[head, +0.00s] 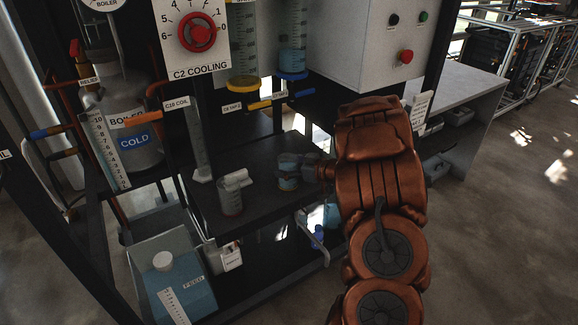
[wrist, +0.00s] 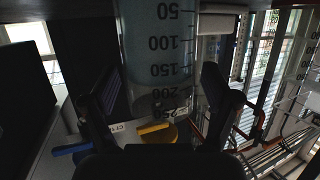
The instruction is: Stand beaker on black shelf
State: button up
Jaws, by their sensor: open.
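A beaker with bluish contents (head: 288,182) is at the right part of the black shelf (head: 262,212), at my gripper's tip in the head view. Its base looks to be over the shelf, but I cannot tell whether it touches. In the wrist view the beaker (wrist: 158,45) appears upside down, with marks from 50 to 250. My gripper (wrist: 158,95) is open, with one dark finger on each side of the beaker. In the head view my gripper (head: 300,166) reaches in from the right and partly hides the beaker.
A second clear vessel (head: 232,201) with a white piece at its top stands left on the shelf. Graduated columns (head: 292,45) with yellow and blue tap handles hang above. The boiler (head: 128,115) is left; a blue feed container (head: 180,287) is below. Bare shelf lies between the vessels.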

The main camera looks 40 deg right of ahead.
jog(key=shift+r, duration=0.15)
jog(key=p+v, duration=0.1)
jog(key=v, duration=1.1)
jog(key=w+d+r+m+g+h, duration=0.35)
jog(key=r+h, duration=0.45)
jog(key=h, duration=0.3)
jog(key=s+a+f+g+y, duration=0.2)
jog(key=s+a+g, duration=0.4)
jog(key=s+a, duration=1)
jog(key=s+a+f+g+y, duration=0.3)
jog(key=s+a+g, duration=0.4)
jog(key=s+a, duration=0.9)
jog(key=a+y, duration=0.1)
jog(key=a, duration=0.2)
jog(key=shift+s, duration=0.15)
jog(key=shift+a+r, duration=0.1)
